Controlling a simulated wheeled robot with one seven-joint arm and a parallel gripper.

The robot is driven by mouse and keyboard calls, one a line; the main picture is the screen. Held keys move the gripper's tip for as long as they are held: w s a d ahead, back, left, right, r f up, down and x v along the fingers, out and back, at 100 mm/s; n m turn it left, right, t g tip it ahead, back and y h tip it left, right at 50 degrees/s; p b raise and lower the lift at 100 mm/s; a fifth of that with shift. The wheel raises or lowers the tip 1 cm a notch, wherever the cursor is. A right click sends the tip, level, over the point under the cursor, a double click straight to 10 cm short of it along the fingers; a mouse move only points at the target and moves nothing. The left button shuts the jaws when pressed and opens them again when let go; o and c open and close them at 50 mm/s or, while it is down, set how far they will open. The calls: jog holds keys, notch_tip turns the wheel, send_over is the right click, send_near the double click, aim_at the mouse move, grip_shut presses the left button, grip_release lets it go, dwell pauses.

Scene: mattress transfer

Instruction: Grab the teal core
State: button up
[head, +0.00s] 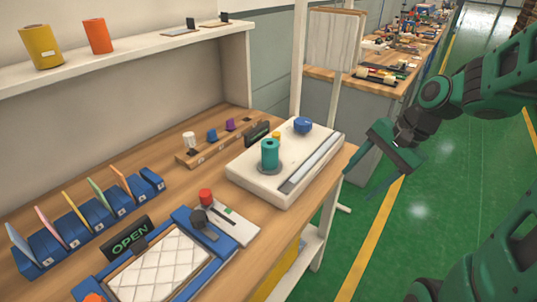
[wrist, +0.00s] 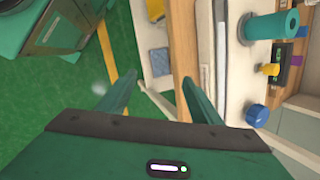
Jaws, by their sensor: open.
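The teal core (head: 269,153) stands upright on a round grey base on a white device (head: 240,172) at the right end of the wooden bench. My gripper (head: 360,184) is open and empty, out over the green floor to the right of the bench edge. In the wrist view its two fingers (wrist: 160,88) are spread, with the bench edge behind the right one. It is apart from the core.
A blue knob (head: 303,125) and a small yellow part (head: 276,135) are near the core. A long grey strip (head: 310,163) lies along the device's right side. A blue-framed quilted pad (head: 160,265) lies at the front.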

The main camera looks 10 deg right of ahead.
jog(key=w+a+r+m+y, duration=0.2)
jog(key=w+a+m+y, duration=0.3)
jog(key=w+a, duration=0.25)
jog(key=m+t+y, duration=0.1)
jog(key=m+y, duration=0.3)
send_near(270, 146)
jog(key=w+f, duration=0.1)
jog(key=w, duration=0.1)
jog(key=shift+x, duration=4.9)
jog(key=shift+s+f, duration=0.1)
jog(key=shift+s, duration=0.1)
jog(key=c, duration=1.2)
